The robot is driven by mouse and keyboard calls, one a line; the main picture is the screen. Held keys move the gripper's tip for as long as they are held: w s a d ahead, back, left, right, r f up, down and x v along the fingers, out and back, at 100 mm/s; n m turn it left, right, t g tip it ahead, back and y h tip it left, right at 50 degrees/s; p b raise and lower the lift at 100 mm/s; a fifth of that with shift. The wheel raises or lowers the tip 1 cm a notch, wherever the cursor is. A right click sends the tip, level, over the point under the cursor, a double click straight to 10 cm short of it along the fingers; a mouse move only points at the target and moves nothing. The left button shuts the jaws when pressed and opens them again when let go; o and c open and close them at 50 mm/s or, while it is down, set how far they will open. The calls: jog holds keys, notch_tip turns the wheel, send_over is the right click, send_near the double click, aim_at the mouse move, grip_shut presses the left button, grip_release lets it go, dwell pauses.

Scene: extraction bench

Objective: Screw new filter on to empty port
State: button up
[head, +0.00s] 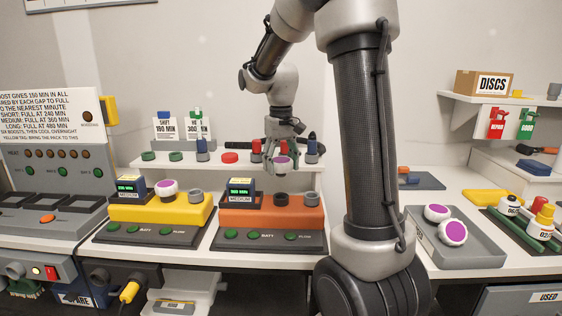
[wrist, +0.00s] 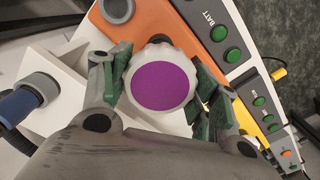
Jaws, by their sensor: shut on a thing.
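My gripper (head: 281,158) is shut on a white filter (wrist: 184,102) with a purple face. In the head view the held filter (head: 282,163) is up above the orange unit (head: 240,212), apart from it. Below it on the orange unit is a dark port (head: 280,199), with a grey port (head: 309,198) to its right. In the wrist view the filter's face fills the space between the green finger pads, and what lies under it is hidden. The yellow unit (head: 135,213) carries a purple-faced filter (head: 167,188) and a grey port (head: 195,196).
A grey tray (head: 478,268) on the right holds two purple-faced filters (head: 437,213). Behind the units a white shelf (head: 225,175) holds blue and red items. Bottles (head: 541,222) stand at far right. A sign board (head: 45,125) stands at left.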

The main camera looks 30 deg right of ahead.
jog(key=shift+f, duration=2.9)
jog(key=shift+f, duration=1.25)
jog(key=m, duration=0.3)
jog(key=shift+m, duration=0.4)
jog(key=m, duration=0.5)
jog(key=o, duration=1.3)
